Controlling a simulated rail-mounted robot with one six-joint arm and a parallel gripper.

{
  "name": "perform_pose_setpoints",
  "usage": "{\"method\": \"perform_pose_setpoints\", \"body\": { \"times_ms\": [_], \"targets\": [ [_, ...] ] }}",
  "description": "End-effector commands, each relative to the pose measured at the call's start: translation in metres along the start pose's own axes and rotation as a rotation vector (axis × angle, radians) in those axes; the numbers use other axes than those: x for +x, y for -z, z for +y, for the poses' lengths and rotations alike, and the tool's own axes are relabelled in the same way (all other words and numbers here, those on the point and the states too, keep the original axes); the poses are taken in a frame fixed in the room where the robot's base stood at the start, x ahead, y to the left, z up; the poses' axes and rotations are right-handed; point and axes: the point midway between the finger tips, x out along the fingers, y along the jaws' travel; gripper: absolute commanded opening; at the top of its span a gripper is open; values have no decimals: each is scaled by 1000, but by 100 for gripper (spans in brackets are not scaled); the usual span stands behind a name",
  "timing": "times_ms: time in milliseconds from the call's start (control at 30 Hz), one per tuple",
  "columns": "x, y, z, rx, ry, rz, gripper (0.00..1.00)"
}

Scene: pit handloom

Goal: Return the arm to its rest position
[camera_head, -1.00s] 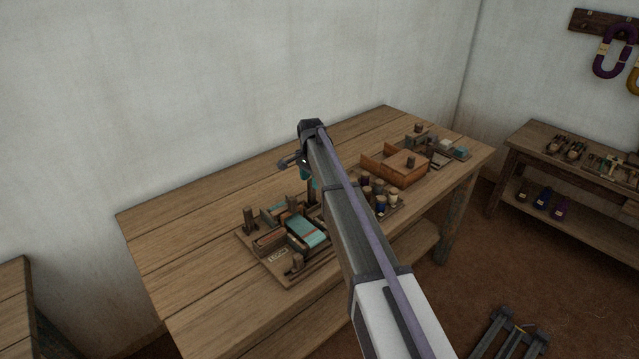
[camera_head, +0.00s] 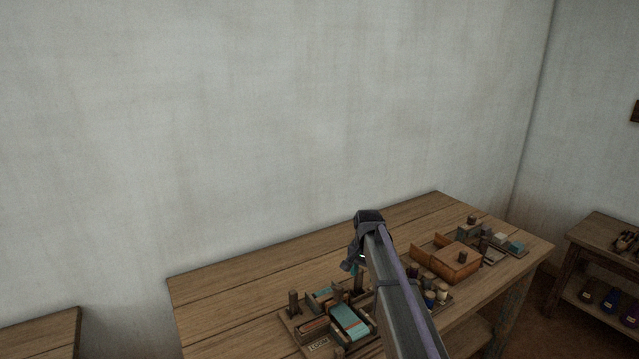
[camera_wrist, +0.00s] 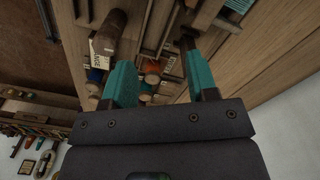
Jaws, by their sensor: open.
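My gripper is small and partly hidden there. In the wrist view my gripper (camera_wrist: 160,72) shows two teal fingers spread apart with nothing held between them. Beyond the fingertips are wooden parts and small spools on the bench, apart from the fingers as far as I can tell. The tool board marked LOOM (camera_head: 318,345) lies below my gripper, with a teal block (camera_head: 350,320) on it.
An open orange-brown wooden box (camera_head: 445,262) stands on the bench to the right of my arm, with small jars (camera_head: 436,294) in front. A board with small blocks (camera_head: 500,242) lies farther right. A side shelf (camera_head: 610,245) stands at right. The bench's back left is clear.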

Motion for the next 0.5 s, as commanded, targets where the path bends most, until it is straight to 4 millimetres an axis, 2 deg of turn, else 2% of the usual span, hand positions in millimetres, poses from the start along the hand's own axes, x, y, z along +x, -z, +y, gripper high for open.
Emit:
{"method": "perform_pose_setpoints", "body": {
  "times_ms": [33,67,100,200,233,300,367,433,500],
  "targets": [
    [0,-58,37,-119,0,0,53],
    [0,-85,54,-200,0,0,53],
    [0,-119,76,-298,-1,0,53],
    [0,-195,125,-479,-1,0,53],
    [0,-214,136,-514,-1,0,53],
    [0,-248,158,-555,-1,0,53],
    [0,-267,171,-556,-1,0,53],
    [0,-278,178,-554,-1,0,53],
    [0,-280,179,-552,-1,0,53]
  ]
}}
